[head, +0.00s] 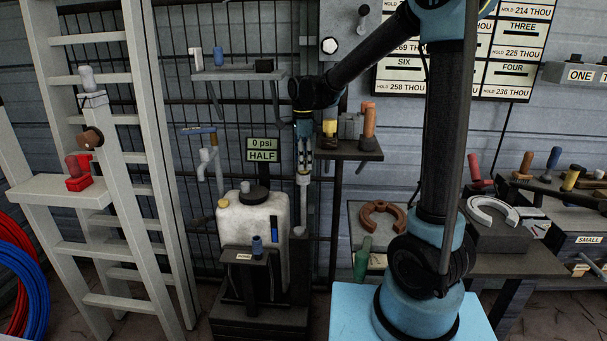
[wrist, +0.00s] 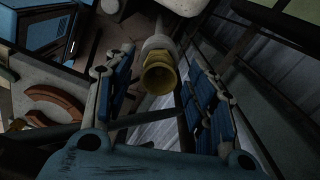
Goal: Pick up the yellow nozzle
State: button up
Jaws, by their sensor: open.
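In the wrist view the yellow nozzle (wrist: 158,76) shows as a yellow cup-like mouth on a pale pipe. It lies between the two blue-padded fingers of my gripper (wrist: 148,70), with a gap on each side. In the head view my gripper (head: 304,163) points down, just above a pale upright pipe (head: 302,190) by the wall mesh. The nozzle is not clear there, seemingly hidden by the fingers. The gripper is open and holds nothing.
A dark shelf (head: 348,149) with a yellow-and-dark item (head: 330,127) and an orange-brown item (head: 368,119) stands close right of the gripper. A white tank (head: 262,222) is below left. Another small shelf (head: 238,75) is up left, a ladder (head: 118,164) further left.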

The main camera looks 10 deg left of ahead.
jog(key=shift+c, duration=0.3)
grip_shut()
jog(key=shift+r, duration=0.1)
notch_tip(320, 180, up, 18)
jog(key=shift+f, duration=0.2)
jog(key=shift+f, duration=4.6)
dwell(1.6)
